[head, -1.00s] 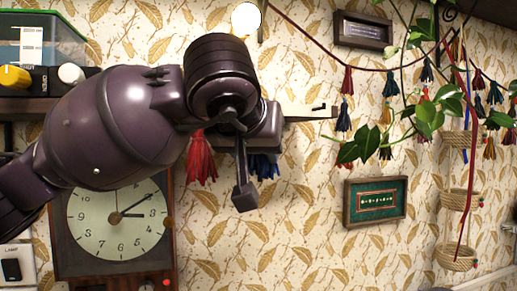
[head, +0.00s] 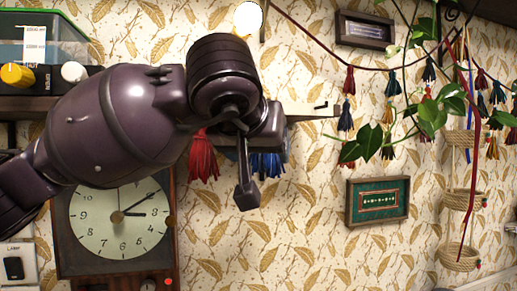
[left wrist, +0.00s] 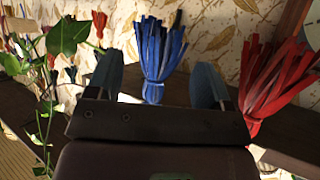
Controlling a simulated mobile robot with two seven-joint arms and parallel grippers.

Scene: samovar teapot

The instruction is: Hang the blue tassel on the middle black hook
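The blue tassel (head: 268,164) hangs at the wall rack, partly hidden behind my left wrist in the head view. In the left wrist view, turned upside down, the blue tassel (left wrist: 158,52) shows between the two spread fingers of my left gripper (left wrist: 157,66), with gaps on both sides. Its upper end is hidden behind the gripper body. A black hook (head: 321,105) shows at the right end of the rack. The middle hook is hidden by my arm. My right gripper is in neither view.
A red tassel (head: 203,156) hangs just left of the blue one; it is close beside a finger in the left wrist view (left wrist: 278,80). A clock (head: 120,220) is below. A garland (head: 348,82) and a trailing plant (head: 432,112) are to the right.

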